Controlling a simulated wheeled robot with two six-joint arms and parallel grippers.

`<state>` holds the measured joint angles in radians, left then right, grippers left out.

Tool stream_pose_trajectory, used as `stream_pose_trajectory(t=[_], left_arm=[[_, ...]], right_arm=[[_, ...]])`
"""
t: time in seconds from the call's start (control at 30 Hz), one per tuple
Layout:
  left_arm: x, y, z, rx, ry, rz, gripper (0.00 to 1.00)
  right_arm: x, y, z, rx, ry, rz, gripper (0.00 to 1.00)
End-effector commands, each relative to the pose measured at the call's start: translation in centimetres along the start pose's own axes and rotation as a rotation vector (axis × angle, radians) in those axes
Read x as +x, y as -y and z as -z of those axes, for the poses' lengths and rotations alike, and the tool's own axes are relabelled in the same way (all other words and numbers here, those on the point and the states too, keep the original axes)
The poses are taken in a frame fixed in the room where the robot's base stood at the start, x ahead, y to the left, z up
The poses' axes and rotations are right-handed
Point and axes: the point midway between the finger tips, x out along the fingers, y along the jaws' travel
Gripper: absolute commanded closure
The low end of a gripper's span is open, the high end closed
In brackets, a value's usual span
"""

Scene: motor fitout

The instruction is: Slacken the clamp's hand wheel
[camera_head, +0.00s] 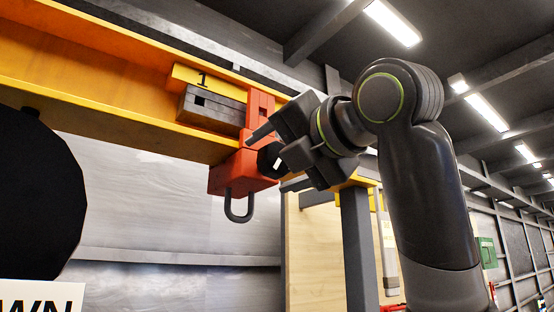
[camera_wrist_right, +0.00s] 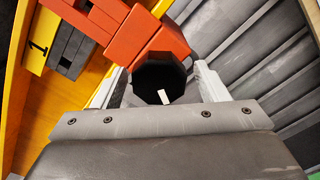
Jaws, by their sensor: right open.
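The red clamp (camera_head: 232,172) sits on the lower flange of the yellow beam (camera_head: 120,128), with a grey shackle (camera_head: 240,208) hanging below it. Its black hand wheel (camera_head: 266,158) is on the clamp's right side, partly hidden by my gripper. In the right wrist view the wheel (camera_wrist_right: 158,76) is a dark many-sided knob with a white mark near its lower edge, and the red clamp (camera_wrist_right: 145,38) is behind it. My right gripper (camera_head: 268,163) is open, with one finger on each side of the wheel. I cannot tell whether the fingers touch it. My left gripper is not in view.
A yellow plate marked "1" (camera_head: 203,80) and grey blocks (camera_head: 212,108) sit on the beam beside the clamp. A large black round shape (camera_head: 38,195) fills the left edge.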

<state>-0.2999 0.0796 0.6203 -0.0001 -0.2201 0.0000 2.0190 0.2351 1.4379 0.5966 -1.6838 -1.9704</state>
Motion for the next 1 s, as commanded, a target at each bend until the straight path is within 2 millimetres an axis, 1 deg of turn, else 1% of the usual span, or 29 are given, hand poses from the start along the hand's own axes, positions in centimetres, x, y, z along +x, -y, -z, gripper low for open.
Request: stream_pose_trajectory(t=[0.13, 0.27, 0.5, 0.6, 0.73, 0.9, 1.0], left_arm=[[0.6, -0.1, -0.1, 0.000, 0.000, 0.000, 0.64], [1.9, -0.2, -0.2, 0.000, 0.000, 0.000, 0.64], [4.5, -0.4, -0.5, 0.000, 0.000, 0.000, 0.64], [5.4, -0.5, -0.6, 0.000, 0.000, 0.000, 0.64], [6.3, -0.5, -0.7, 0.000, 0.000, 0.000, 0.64], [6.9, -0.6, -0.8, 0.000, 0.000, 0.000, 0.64], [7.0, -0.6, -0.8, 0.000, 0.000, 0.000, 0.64]], right_arm=[[-0.9, 0.1, 0.0, -0.001, 0.003, -0.001, 0.33], [-3.0, 0.3, 0.2, -0.001, 0.005, -0.002, 0.33], [-9.0, 0.3, 0.2, -0.002, 0.007, -0.003, 0.33], [-11.4, 0.3, 0.2, 0.000, 0.006, -0.002, 0.33], [-14.2, 0.2, 0.2, -0.001, 0.004, -0.002, 0.33], [-16.5, 0.1, 0.1, 0.001, 0.002, -0.001, 0.33], [-17.1, 0.1, 0.1, 0.001, -0.001, 0.001, 0.33]])
